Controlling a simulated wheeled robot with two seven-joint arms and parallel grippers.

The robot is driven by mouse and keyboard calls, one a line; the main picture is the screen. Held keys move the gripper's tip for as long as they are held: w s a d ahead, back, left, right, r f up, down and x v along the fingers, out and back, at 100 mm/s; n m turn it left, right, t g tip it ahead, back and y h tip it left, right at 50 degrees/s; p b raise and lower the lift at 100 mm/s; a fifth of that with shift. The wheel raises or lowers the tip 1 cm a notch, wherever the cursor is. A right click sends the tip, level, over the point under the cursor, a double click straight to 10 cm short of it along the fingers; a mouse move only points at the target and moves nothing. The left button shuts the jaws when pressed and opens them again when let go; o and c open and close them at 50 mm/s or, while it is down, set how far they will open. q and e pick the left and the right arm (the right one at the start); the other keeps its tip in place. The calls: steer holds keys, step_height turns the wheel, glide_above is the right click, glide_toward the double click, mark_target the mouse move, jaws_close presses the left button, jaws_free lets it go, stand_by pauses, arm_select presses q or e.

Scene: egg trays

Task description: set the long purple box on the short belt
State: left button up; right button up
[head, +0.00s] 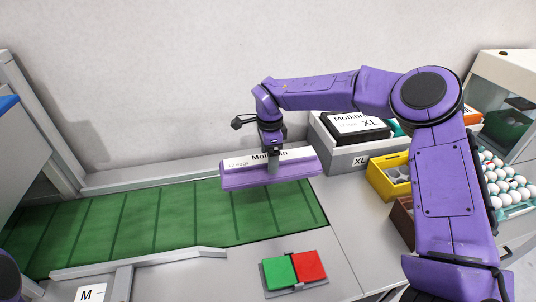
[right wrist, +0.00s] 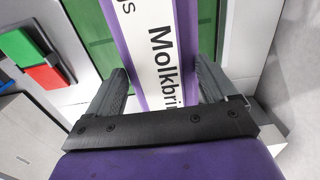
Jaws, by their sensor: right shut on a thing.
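The long purple box (head: 238,178) has a white label reading "Molkbrin" on top. My right gripper (head: 272,168) is shut on it around its middle, and in the right wrist view its two fingers (right wrist: 160,92) stand on either side of the box (right wrist: 139,62). The short green belt (head: 170,220) with dark cross lines runs from the left to below the box. The box is over the belt's right end; whether it touches the belt I cannot tell. A bit of purple at the lower left edge may be my left arm; its gripper does not show.
Green and red buttons (head: 294,270) sit in front of the belt. A grey XL crate (head: 345,160) with a black box, a yellow bin (head: 385,182) and a tray of white eggs (head: 520,210) stand to the right. Metal rails (head: 150,261) edge the belt.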

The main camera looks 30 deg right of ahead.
steer(key=f+b, duration=0.1)
steer(key=w+f, duration=0.1)
steer(key=f, duration=0.1)
steer(key=w+f+b, duration=0.1)
steer(key=shift+w+f+b, duration=0.1)
steer(key=shift+f+b, duration=0.2)
steer(key=shift+b, duration=0.05)
steer(key=shift+s+a+f, duration=0.1)
steer(key=shift+s+f, duration=0.3)
steer(key=shift+s, duration=0.1)
steer(key=shift+s+f+b, duration=0.1)
steer(key=shift+f+b, duration=0.3)
steer(key=shift+w+f, duration=0.3)
steer(key=shift+f, duration=0.45)
arm_select(q)
steer(key=f, duration=0.4)
steer(key=shift+w+f, duration=0.4)
arm_select(e)
steer(key=shift+s+r, duration=0.1)
steer(key=shift+r, duration=0.05)
steer(key=shift+f, duration=0.4)
